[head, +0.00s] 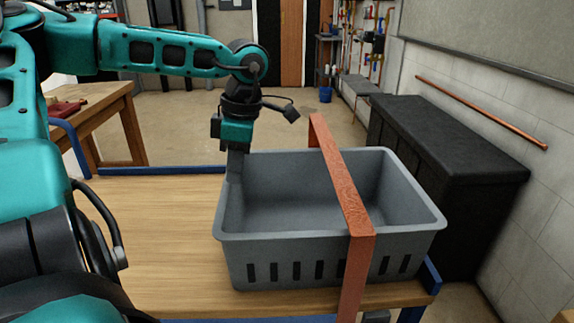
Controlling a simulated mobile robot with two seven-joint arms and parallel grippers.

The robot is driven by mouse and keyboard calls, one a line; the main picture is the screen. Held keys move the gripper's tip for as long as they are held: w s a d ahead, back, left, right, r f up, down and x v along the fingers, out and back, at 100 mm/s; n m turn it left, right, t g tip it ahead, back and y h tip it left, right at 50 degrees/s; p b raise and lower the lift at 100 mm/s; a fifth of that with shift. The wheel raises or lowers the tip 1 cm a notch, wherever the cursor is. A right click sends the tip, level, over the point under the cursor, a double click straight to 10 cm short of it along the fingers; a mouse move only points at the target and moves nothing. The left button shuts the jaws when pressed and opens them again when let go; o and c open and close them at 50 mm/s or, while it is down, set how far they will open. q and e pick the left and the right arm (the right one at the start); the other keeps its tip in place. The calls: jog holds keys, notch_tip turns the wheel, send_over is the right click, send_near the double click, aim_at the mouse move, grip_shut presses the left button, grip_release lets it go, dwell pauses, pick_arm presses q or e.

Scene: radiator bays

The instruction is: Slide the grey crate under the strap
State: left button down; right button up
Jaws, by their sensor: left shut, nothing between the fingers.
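The grey crate (275,240) stands upright on a wooden table and looks empty. The orange-red strap (340,180) forms an arch across it from back to front. The crate is partly under the strap: its larger part lies to the left of the strap, and its right end sticks out on the right. My left gripper (236,168) points down at the crate's back left corner, shut and empty. Its fingertips are at the left wall; I cannot tell whether they touch it. My right gripper is not in view.
The wooden tabletop (160,225) is bare to the left of the crate and has blue edging. A black chest (440,150) stands beyond the table on the right, by the wall. Another wooden table (100,115) stands at the back left.

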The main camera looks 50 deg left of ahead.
pick_arm(q)
jog(key=w+d, duration=0.7)
jog(key=w, duration=0.1)
jog(key=shift+w+b, duration=0.2)
jog(key=shift+b, duration=0.25)
jog(key=shift+r, duration=0.1)
